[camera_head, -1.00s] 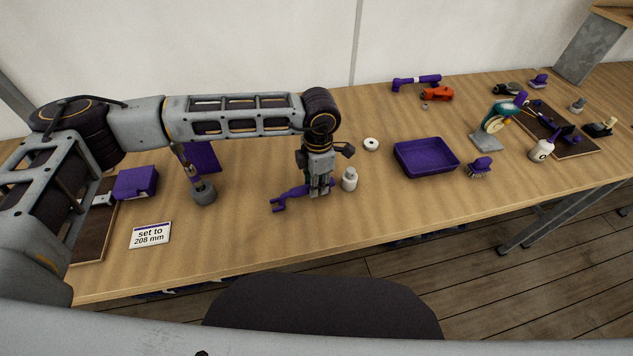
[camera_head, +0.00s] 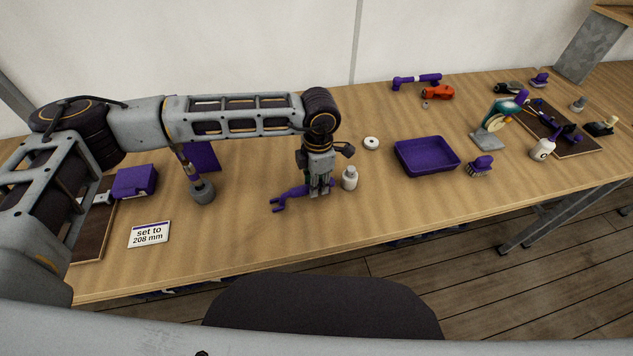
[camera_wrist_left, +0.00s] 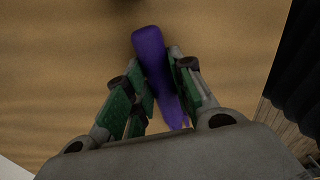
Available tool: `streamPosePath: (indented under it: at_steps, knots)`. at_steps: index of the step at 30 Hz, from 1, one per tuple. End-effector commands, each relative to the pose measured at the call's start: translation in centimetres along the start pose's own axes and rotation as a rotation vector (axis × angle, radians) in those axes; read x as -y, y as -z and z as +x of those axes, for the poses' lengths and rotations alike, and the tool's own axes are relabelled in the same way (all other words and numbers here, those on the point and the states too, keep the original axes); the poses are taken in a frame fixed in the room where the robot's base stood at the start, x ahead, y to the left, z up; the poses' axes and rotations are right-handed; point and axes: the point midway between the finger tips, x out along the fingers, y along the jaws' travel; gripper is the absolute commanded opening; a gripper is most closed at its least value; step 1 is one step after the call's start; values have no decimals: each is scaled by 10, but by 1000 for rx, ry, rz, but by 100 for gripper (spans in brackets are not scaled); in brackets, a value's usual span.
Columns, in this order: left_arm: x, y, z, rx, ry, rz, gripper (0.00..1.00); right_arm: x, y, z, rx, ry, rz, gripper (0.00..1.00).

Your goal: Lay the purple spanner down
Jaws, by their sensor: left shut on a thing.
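The purple spanner (camera_head: 281,203) is at the middle of the wooden table, its open jaw end pointing left in the head view. My left gripper (camera_head: 319,192) points down and is shut on the spanner's handle. In the left wrist view the spanner's handle (camera_wrist_left: 150,48) runs between the green-padded fingers of the left gripper (camera_wrist_left: 163,98), with its rounded end sticking out past them. The spanner is very low over the table or touching it; I cannot tell which. My right gripper is not in view.
A small white-grey bottle (camera_head: 349,178) stands just right of the left gripper. A sign card (camera_head: 149,234) and a grey-based post (camera_head: 202,192) are to the left. The table front is clear.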

Motion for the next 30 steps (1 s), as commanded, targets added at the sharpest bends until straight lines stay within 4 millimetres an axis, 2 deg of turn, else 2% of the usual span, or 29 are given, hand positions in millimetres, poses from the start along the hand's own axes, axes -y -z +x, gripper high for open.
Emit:
streamPosePath:
  at_steps: [6, 7, 12, 19, 23, 30]
  knots:
    - [0, 0, 1, 0, 0, 0, 0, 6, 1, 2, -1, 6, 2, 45]
    - [0, 0, 1, 0, 0, 0, 26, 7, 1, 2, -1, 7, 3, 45]
    - [0, 0, 1, 0, 0, 0, 48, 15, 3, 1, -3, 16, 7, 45]
    - [0, 0, 1, 0, 0, 0, 49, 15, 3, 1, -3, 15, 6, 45]
    - [0, 0, 1, 0, 0, 0, 63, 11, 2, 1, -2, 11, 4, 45]
    - [0, 0, 1, 0, 0, 0, 63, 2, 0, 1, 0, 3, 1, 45]
